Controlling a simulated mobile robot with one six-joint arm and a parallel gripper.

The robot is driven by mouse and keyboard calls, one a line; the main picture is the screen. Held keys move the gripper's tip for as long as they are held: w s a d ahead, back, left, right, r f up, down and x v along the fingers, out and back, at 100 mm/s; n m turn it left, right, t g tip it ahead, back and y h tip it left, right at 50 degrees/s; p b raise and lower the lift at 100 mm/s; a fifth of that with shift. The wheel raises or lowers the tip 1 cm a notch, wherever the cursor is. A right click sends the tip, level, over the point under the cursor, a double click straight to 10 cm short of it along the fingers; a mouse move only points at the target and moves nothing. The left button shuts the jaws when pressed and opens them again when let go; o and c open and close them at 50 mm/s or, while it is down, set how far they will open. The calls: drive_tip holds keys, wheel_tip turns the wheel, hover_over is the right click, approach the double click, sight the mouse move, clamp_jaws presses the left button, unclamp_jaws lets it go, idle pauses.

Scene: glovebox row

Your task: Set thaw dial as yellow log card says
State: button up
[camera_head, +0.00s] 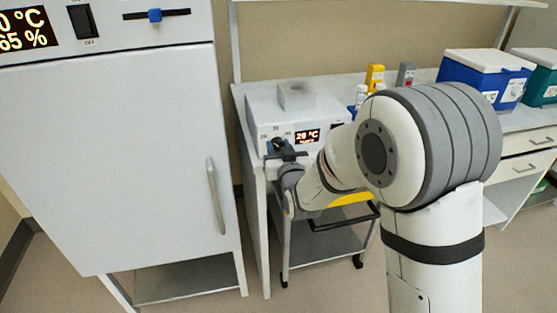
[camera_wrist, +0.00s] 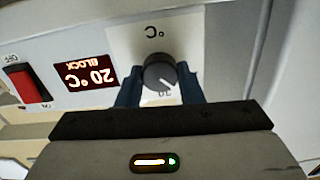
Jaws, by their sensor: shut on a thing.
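The thaw dial (camera_wrist: 158,72) is a round dark grey knob with a white pointer line, on the front of a white bench unit (camera_head: 262,112). My gripper (camera_wrist: 158,84) has its two blue fingers shut on the dial, one on each side. In the head view my gripper (camera_head: 281,146) is at the left of the unit's front and mostly hides the dial. The unit's display (camera_head: 307,136) reads 20 °C; in the wrist view the display (camera_wrist: 85,78) appears upside down with the word BLOCK. I cannot make out a yellow log card.
A red-lit rocker switch (camera_wrist: 28,84) sits beside the display. A large white cabinet (camera_head: 110,160) with a handle stands close on the left. A cart (camera_head: 325,243) is under the bench. Small bottles, yellow and grey items and a blue cooler (camera_head: 484,76) stand farther right.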

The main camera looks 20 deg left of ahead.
drive_tip(key=m+b, duration=0.7)
drive_tip(key=b, duration=0.4)
drive_tip(key=shift+f+m, duration=0.15)
drive_tip(key=shift+m, duration=0.25)
drive_tip(key=o, duration=1)
drive_tip(key=shift+c, duration=0.2)
drive_tip(key=shift+s, duration=0.1)
drive_tip(key=v, duration=0.7)
drive_tip(key=shift+s+d, duration=0.25)
drive_tip(key=shift+s, duration=0.05)
